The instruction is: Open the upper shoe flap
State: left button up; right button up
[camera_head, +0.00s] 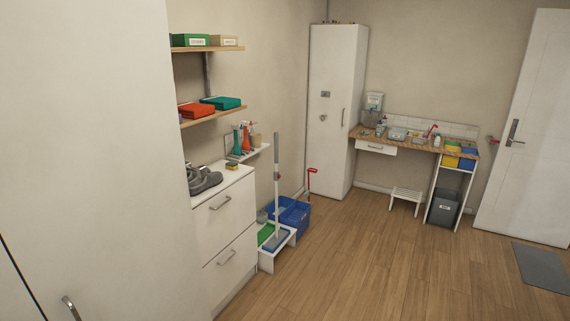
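A white shoe cabinet (230,241) stands left of centre in the head view. Grey shoes (203,180) and a yellow-green sponge (232,166) sit on top of the cabinet. Neither of my grippers shows in this view.
A tall white door front (90,150) fills the near left. A small white stand (268,254) with a mop and a blue bin (290,213) stand beyond the cabinet. Shelves (212,116) hang above it. The wooden floor (370,265) to the right is clear.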

aim_at(218, 220)
jog(key=i+l+z, duration=0.2)
jog(key=i, duration=1.35)
jog(key=j, duration=0.1)
